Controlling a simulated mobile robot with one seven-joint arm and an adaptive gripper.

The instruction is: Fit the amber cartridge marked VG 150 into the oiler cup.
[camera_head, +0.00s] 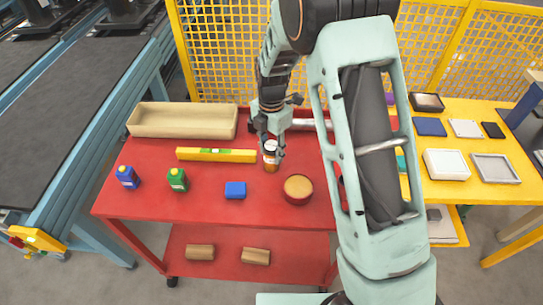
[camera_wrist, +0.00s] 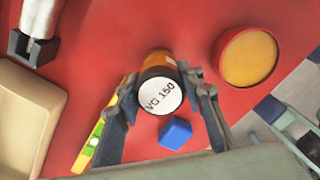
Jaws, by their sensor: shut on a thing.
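The amber cartridge (camera_head: 271,160) is upright in my gripper (camera_head: 270,143) over the red bench top. In the wrist view, its white end reads VG 150 (camera_wrist: 158,96), and the fingers (camera_wrist: 160,78) stand on either side of it. I cannot tell whether its base touches the bench. A round red container with a tan top (camera_head: 298,187) stands to its right, apart from it; it also shows in the wrist view (camera_wrist: 249,57). I cannot make out for certain which thing is the oiler cup.
A blue block (camera_head: 235,190), a green bottle (camera_head: 177,180), a blue bottle (camera_head: 128,177) and a yellow level (camera_head: 217,155) lie around. A tan tray (camera_head: 182,120) and silver cylinder (camera_head: 303,124) are at the back. My arm hides the bench's right side.

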